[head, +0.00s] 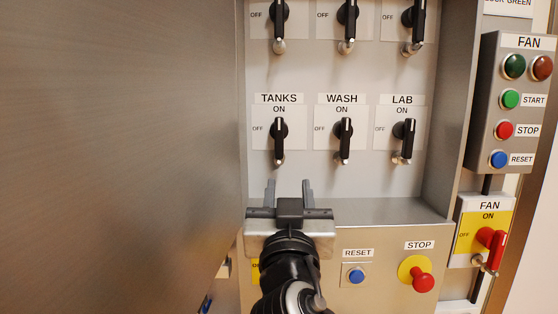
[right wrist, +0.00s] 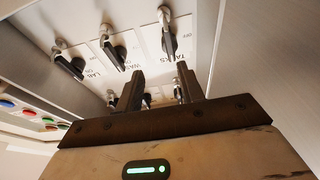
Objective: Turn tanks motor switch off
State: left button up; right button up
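The TANKS switch (head: 279,130) is a black lever handle on a white plate, at the left of the labelled row in the head view. Its handle stands upright, in line with the ON mark, and OFF is printed to its left. In the right wrist view, which is upside down, the TANKS switch (right wrist: 168,42) is beyond the fingers. My right gripper (head: 289,190) is open and empty, just below the TANKS switch and apart from it. Its two fingers also show in the right wrist view (right wrist: 160,78). My left gripper is not in view.
The WASH switch (head: 345,135) and LAB switch (head: 405,137) stand to the right, with another switch row above. A metal ledge (head: 385,211) lies below, with a red STOP knob (head: 423,282). A large metal panel (head: 120,150) blocks the left. A FAN box (head: 510,90) is at right.

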aim_at(279, 125)
jog(key=shift+t, duration=0.5)
jog(key=r+p+x, duration=0.1)
jog(key=x, duration=0.4)
jog(key=a+p+x, duration=0.1)
jog(key=x, duration=0.4)
jog(key=s+r+p+x, duration=0.1)
jog(key=x, duration=0.4)
jog(key=shift+w+a+r+p, duration=0.3)
jog(key=shift+w+r+p, duration=0.05)
jog(key=shift+r, duration=0.2)
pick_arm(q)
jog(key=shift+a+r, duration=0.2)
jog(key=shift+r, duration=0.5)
pick_arm(e)
jog(key=shift+w+r, duration=0.1)
jog(key=shift+w, duration=0.3)
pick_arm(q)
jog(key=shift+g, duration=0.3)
pick_arm(e)
grip_shut()
